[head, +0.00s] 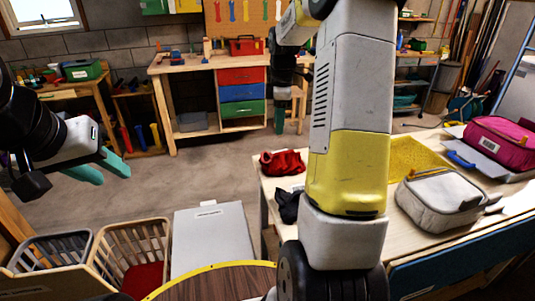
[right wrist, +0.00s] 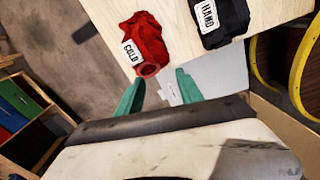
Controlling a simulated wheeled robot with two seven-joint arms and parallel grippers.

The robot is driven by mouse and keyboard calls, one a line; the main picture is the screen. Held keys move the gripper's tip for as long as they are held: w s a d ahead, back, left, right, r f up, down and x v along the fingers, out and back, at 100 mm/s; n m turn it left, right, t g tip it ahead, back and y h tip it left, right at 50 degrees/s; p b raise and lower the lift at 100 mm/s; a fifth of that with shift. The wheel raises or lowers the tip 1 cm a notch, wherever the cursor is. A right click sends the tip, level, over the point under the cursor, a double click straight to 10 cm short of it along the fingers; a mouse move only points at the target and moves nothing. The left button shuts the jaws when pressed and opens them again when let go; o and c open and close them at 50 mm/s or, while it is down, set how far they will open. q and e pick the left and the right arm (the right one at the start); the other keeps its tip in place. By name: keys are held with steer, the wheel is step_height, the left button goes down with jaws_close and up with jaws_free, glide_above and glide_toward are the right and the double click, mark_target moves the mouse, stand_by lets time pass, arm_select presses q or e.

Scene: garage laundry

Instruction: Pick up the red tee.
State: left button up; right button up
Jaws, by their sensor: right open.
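In the right wrist view the red tee (right wrist: 150,45) lies by the table edge with a white tag reading COLD. My right gripper (head: 283,110) is beyond the tee in the head view. In the right wrist view my right gripper (right wrist: 159,90) is open and empty, its teal fingers apart and just short of the tee in the picture. My left gripper (head: 108,170) is open and empty at the far left, away from the tee.
A black cloth (head: 287,205) lies close to the tee; its tag (right wrist: 208,15) reads HAND.

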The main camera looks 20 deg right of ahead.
mark_target(283, 152)
steer(key=w+d+f+n, duration=0.1)
steer(key=f, duration=0.1)
steer(key=w+d+f, duration=0.1)
steer(key=f, duration=0.1)
steer(key=w+d+f+n+g, duration=0.1)
steer(key=shift+f+n, duration=0.3)
steer(key=shift+f, duration=0.1)
steer(key=f, duration=0.7)
steer(key=shift+w+d+f, duration=0.1)
steer(key=shift+w+f, duration=0.1)
steer(key=shift+f, duration=0.1)
jaws_close()
stand_by(0.5)
